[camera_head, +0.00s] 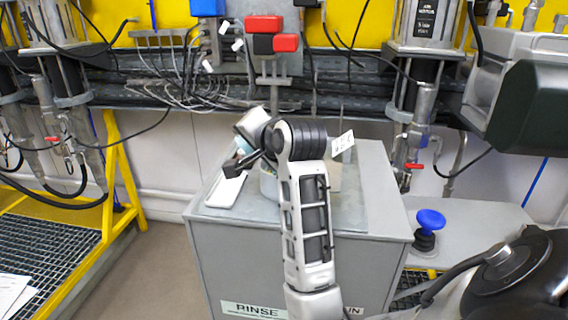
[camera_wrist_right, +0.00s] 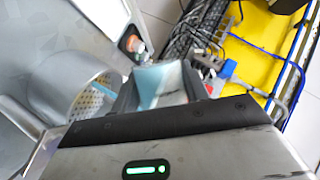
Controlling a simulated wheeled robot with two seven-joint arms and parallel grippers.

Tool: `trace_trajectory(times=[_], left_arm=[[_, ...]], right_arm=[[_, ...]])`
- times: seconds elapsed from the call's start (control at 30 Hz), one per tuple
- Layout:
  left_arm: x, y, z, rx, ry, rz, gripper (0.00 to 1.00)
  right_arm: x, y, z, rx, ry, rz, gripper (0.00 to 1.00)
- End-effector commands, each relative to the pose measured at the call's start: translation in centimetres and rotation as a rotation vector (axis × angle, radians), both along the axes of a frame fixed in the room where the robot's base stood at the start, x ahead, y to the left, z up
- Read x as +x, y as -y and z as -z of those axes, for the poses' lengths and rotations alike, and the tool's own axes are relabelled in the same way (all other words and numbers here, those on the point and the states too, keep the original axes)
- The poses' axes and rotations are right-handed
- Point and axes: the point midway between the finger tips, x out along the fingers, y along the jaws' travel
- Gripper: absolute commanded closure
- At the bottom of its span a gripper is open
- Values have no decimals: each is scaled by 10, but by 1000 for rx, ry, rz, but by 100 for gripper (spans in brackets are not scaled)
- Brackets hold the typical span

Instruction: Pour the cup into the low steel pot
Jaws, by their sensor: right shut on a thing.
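My right gripper (camera_head: 246,160) reaches over the grey cabinet top from the front and is shut on a small pale blue cup (camera_head: 242,147). In the right wrist view the cup (camera_wrist_right: 150,80) shows between the dark jaws (camera_wrist_right: 165,87); its contents cannot be made out. The low steel pot (camera_head: 268,187) stands on the cabinet, partly hidden behind my right forearm. In the right wrist view the pot (camera_wrist_right: 72,85) is left of the jaws, its mouth open and a perforated surface inside. The cup is held above the cabinet top, beside the pot. My left gripper is not in view.
A white tray (camera_head: 226,189) lies on the cabinet top (camera_head: 372,205) at its left side. A small bottle with an orange part (camera_wrist_right: 134,44) shows near it in the right wrist view. A blue knob (camera_head: 431,219) stands right of the cabinet. Pipes and cables line the wall behind.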

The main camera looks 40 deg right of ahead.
Motion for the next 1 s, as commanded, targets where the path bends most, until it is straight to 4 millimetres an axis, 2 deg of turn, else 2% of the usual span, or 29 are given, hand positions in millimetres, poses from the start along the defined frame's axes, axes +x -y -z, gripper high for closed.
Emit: trace_trajectory(times=[1.0], left_arm=[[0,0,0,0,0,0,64]], right_arm=[[0,0,4,99,47,0,79]])
